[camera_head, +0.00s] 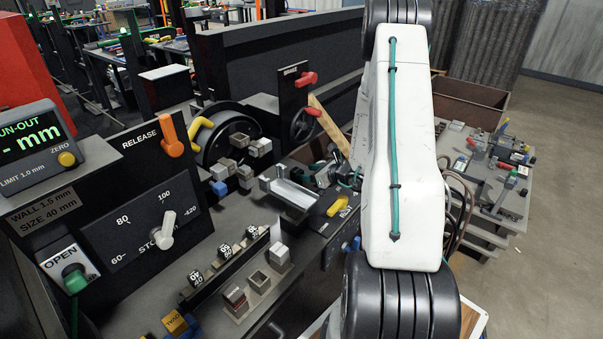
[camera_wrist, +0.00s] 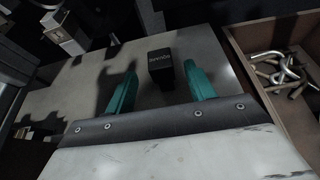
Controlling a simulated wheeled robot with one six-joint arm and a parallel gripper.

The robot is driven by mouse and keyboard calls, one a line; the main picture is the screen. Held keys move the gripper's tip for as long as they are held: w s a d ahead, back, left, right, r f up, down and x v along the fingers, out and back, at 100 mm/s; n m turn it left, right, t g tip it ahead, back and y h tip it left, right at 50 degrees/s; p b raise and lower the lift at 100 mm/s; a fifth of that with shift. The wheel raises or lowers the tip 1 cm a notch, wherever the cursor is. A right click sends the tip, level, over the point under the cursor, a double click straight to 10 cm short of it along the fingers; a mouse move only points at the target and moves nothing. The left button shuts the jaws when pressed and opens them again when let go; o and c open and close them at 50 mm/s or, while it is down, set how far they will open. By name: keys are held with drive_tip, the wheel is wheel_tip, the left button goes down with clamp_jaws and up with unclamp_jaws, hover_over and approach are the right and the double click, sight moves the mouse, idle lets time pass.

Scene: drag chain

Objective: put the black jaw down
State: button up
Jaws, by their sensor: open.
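The black jaw (camera_wrist: 160,65), a small dark block with pale lettering on it, shows in the wrist view on or just above a grey metal surface. My gripper (camera_wrist: 159,72) is open, with one teal finger on each side of the jaw. A gap shows between the jaw and each finger. Whether the jaw's underside touches the surface is hard to tell. In the head view my white arm hides most of the gripper, and I cannot make out the black jaw there.
A brown tray (camera_wrist: 234,62) with bent metal pieces (camera_wrist: 287,74) lies right of the jaw in the wrist view. Bare grey surface (camera_wrist: 60,100) lies to the left. In the head view, a machine panel with an orange release lever (camera_head: 171,137) and several metal blocks stand left of my arm.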

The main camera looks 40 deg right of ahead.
drive_tip(key=a+v, duration=0.1)
drive_tip(key=v, duration=0.6)
drive_tip(key=w+a+r+n+g+y, duration=0.3)
drive_tip(key=a+r+n+y, duration=0.3)
drive_tip(key=a+r+n, duration=0.5)
drive_tip(key=s+a+r+n+g+y, duration=0.1)
drive_tip(key=s+a+r+n+g, duration=0.3)
drive_tip(key=a, duration=0.4)
drive_tip(key=s+a+r+n+g+y, duration=0.1)
drive_tip(key=a+r+n, duration=0.3)
drive_tip(key=a, duration=0.5)
drive_tip(key=s+a+r+n+g+h, duration=0.3)
drive_tip(key=s+a+r+n+g, duration=0.3)
drive_tip(key=s, duration=0.4)
drive_tip(key=s+r+n+t+h, duration=0.2)
drive_tip(key=s+n+h, duration=0.4)
drive_tip(key=s+n, duration=0.3)
drive_tip(key=shift+s+d+r+h, duration=0.35)
drive_tip(key=shift+s+r+h, duration=0.1)
drive_tip(key=shift+s, duration=0.65)
